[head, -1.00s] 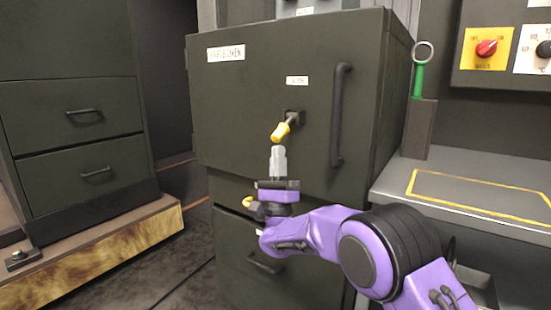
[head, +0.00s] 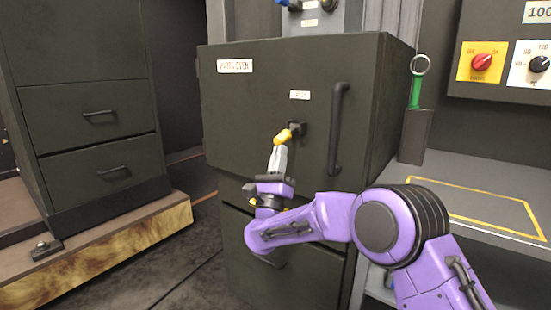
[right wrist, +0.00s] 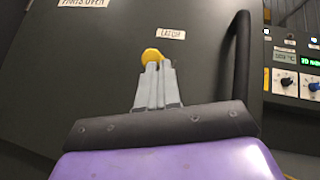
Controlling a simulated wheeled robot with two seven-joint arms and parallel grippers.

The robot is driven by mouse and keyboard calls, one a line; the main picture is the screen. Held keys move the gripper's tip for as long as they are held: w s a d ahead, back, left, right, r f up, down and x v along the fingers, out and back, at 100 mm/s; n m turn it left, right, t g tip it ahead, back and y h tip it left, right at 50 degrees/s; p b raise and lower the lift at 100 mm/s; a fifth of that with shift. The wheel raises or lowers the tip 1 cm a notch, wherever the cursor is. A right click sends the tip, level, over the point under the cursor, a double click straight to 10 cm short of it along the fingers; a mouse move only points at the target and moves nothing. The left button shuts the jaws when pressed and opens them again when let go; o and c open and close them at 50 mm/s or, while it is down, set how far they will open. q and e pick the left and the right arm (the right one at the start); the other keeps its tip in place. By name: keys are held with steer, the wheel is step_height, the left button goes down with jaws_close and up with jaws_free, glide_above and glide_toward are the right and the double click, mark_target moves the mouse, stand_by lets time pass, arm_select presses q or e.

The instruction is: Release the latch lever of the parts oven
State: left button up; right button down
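The parts oven (head: 240,110) is a dark green cabinet with a label plate, and it also shows in the right wrist view (right wrist: 70,70). Its latch lever (head: 288,134) has a yellow grip and slopes down to the left from a dark mount. The yellow end of the latch lever also shows in the right wrist view (right wrist: 152,55). My right gripper (head: 280,149) points up just below the lever's yellow end. Its pale fingers (right wrist: 158,68) are close together, with the tips at or touching the yellow end and nothing visible between them. My left gripper is out of view.
A vertical dark door handle (head: 338,130) stands right of the lever. A green-handled ring tool (head: 416,90) stands in a holder beside the oven. A control panel (head: 500,85) is above a grey bench (head: 450,175) at right. Drawers (head: 100,145) stand at left.

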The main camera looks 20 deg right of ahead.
mark_target(277, 138)
steer(key=r+g+p, duration=0.1)
steer(key=r+m+g+p, duration=0.2)
steer(key=shift+s+a+r+g, duration=0.25)
steer(key=shift+a+r+g, duration=0.05)
steer(key=shift+r+g, duration=0.1)
steer(key=shift+a+r+m+g+y+p, duration=0.15)
steer(key=shift+r+m+g+y+p, duration=0.3)
steer(key=shift+r+g+p, duration=0.2)
steer(key=shift+w+r+m+g+y+p, duration=0.1)
steer(key=shift+r+m+g+y+p, duration=0.2)
steer(key=shift+r+g, duration=0.65)
steer(key=shift+r+t, duration=0.3)
